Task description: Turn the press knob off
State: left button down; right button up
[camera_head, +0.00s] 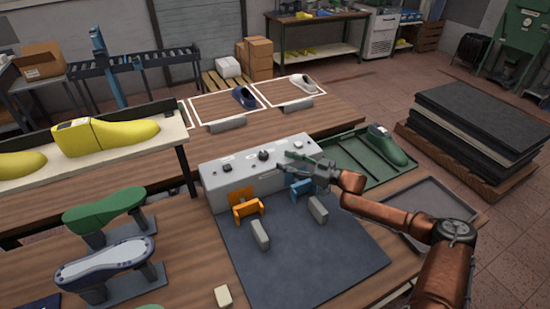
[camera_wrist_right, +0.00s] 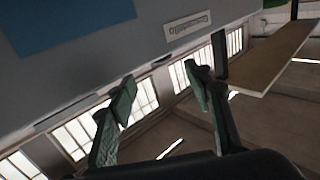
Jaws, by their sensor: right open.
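A light grey press box (camera_head: 212,188) stands at the back of the dark mat, with several small controls on its top. A dark round knob (camera_head: 264,155) sits near the middle of that top. Its pointer direction is too small to read. My right gripper (camera_head: 284,160) reaches in from the right over the box's right part, just right of the knob and apart from it as far as I can see. In the right wrist view, its two green-grey fingers (camera_wrist_right: 160,92) are spread with nothing between them. The knob is not recognisable there. My left gripper is out of view.
A smaller dark control (camera_head: 227,167) sits left of the knob. Orange (camera_head: 248,208) and blue (camera_head: 302,187) brackets stand before the box. A green tray (camera_head: 350,158) with a green last (camera_head: 388,146) lies right. The mat's (camera_head: 295,250) front is clear.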

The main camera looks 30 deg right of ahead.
jog(key=shift+v, duration=1.65)
